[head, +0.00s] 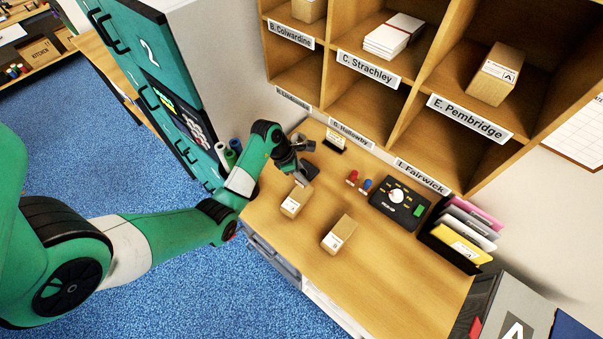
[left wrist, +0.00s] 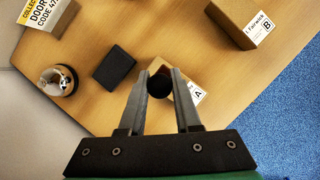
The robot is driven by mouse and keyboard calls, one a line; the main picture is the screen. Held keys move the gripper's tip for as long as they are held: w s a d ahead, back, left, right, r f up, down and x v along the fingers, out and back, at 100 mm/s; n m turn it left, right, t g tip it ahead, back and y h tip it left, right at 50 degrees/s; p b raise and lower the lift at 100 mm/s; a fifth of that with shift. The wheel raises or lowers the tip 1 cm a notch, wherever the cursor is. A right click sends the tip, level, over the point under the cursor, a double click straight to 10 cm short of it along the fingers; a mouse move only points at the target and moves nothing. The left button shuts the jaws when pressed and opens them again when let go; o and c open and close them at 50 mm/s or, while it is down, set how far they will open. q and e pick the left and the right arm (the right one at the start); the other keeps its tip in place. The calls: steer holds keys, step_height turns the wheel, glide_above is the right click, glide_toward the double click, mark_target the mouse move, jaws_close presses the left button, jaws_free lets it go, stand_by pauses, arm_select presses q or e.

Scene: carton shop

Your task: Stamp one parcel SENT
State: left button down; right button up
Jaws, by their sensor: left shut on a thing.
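My left gripper (head: 299,177) is shut on a dark, round-topped thing, probably a stamp, seen end-on between the fingertips in the left wrist view (left wrist: 159,84). Its lower end is hidden. The gripper is over the desk at the far end of a small brown parcel (head: 294,202). This parcel, labelled A, is partly behind a finger in the left wrist view (left wrist: 185,90). Another parcel (head: 339,234), labelled B in the left wrist view (left wrist: 243,25), lies apart from it. A black pad (left wrist: 114,67) lies beside the gripper. My right gripper is not in view.
A red-handled stamp (head: 352,177) and a blue-handled stamp (head: 366,185) stand beside a black dial box (head: 399,198). A bell (left wrist: 58,81) and a door-code sign (head: 335,139) are near the pad. Pigeonholes rise behind. The desk's front right is clear.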

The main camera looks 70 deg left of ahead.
arm_select(q)
step_height(320, 180, down, 4)
steer(key=shift+r+b, duration=0.1)
steer(key=shift+b, duration=0.45)
steer(key=shift+f+b, duration=0.35)
steer(key=shift+s+f+b, duration=0.1)
steer(key=shift+f+b, duration=0.2)
steer(key=shift+f, duration=0.2)
stand_by(0.4)
steer(key=shift+f+p, duration=0.1)
steer(key=shift+p, duration=0.2)
stand_by(1.3)
step_height(320, 180, up, 3)
steer(key=shift+f+p, duration=0.1)
steer(key=shift+p, duration=1)
steer(key=shift+r, duration=2.15)
